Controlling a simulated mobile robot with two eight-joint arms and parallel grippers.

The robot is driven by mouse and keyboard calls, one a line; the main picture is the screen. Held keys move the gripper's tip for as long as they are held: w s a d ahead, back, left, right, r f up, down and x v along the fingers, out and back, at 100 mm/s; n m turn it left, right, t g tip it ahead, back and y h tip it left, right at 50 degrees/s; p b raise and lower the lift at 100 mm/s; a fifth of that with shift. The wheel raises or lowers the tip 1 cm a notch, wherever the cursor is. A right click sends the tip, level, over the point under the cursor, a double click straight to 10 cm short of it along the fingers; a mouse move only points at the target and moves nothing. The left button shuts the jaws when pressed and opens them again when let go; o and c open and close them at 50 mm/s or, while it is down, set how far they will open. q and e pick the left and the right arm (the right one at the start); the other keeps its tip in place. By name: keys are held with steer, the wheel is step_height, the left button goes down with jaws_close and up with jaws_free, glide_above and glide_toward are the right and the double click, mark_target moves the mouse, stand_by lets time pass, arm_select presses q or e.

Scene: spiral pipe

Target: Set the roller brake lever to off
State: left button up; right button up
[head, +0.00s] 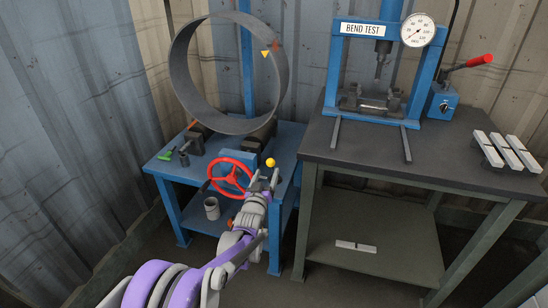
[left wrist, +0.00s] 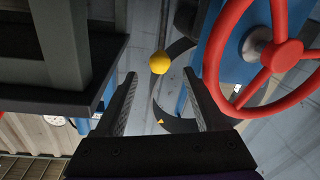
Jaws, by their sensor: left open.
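A yellow ball knob (head: 270,162), which looks like the end of the roller brake lever, stands at the right front of the blue roller bench (head: 208,137). My left gripper (head: 265,181) is open just in front of the knob. In the left wrist view the knob (left wrist: 159,62) appears between and just beyond the two open fingertips (left wrist: 159,76). I cannot tell whether a finger touches it. The lever's shaft is mostly hidden, and no off marking can be read. My right gripper is not in view.
A red handwheel (head: 231,177) is close to the left of my left gripper; it looms right in the wrist view (left wrist: 283,53). A large grey pipe ring (head: 181,90) stands on the bench. A dark table (head: 440,145) with a blue press (head: 331,75) stands close on the right.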

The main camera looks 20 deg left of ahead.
arm_select(q)
steer(key=shift+w, duration=0.45)
steer(key=w, duration=0.3)
steer(key=w+b, duration=0.1)
steer(key=w, duration=0.5)
steer(key=shift+w+a+r+b, duration=0.1)
steer(key=shift+w+a+b, duration=0.05)
steer(key=shift+a+b, duration=0.2)
jaws_close()
stand_by(0.6)
